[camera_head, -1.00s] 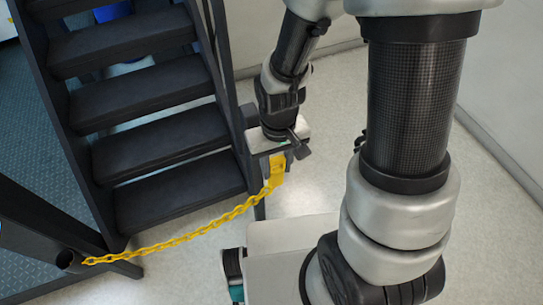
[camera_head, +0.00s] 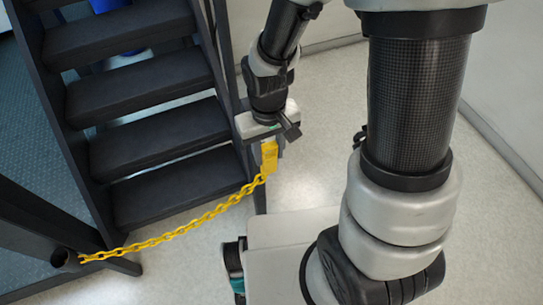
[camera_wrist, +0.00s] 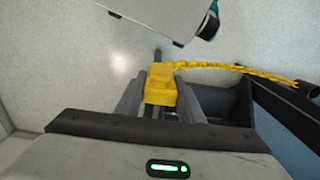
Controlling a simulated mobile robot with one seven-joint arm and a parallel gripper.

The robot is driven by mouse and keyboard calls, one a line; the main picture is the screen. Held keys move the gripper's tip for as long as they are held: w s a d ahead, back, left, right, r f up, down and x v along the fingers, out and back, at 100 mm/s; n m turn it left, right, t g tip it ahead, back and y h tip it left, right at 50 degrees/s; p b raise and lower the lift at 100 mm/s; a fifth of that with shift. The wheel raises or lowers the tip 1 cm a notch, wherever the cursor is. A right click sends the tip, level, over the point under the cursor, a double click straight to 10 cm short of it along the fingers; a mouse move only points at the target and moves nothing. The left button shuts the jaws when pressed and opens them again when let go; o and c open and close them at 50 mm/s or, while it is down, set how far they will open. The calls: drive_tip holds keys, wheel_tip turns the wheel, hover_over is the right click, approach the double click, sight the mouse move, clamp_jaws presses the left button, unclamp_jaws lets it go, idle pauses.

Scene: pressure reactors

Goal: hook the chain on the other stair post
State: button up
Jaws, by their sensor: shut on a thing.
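The yellow chain (camera_head: 195,223) runs from the left stair post (camera_head: 68,255) at lower left up to my gripper (camera_head: 268,143). Its left end is attached at that post. My gripper is shut on the yellow end piece (camera_head: 269,158) of the chain, which hangs below the fingers. In the wrist view the end piece (camera_wrist: 160,88) sits between the two grey fingers, and the chain (camera_wrist: 235,68) trails off to the right. My gripper is close beside the right stair post (camera_head: 238,115). Whether the end piece touches this post cannot be told.
Dark stairs (camera_head: 150,140) rise between the posts. A dark left handrail beam (camera_head: 45,225) slopes beside the chain's fixed end. A pale wall (camera_head: 500,90) stands at the right. Pale floor (camera_head: 305,165) is open right of the stairs.

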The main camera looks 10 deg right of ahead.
drive_tip(key=shift+w+a+f, duration=0.1)
drive_tip(key=shift+w+a, duration=0.15)
drive_tip(key=shift+w, duration=0.6)
drive_tip(key=shift+w+a, duration=0.2)
drive_tip(key=shift+w, duration=0.6)
drive_tip(key=shift+w+a+f, duration=0.1)
drive_tip(key=shift+w+a, duration=0.15)
drive_tip(key=shift+w, duration=0.6)
drive_tip(key=shift+w+a+f+b, duration=0.15)
drive_tip(key=shift+w+f+b, duration=0.3)
drive_tip(key=shift+w, duration=0.1)
drive_tip(key=o, duration=1.2)
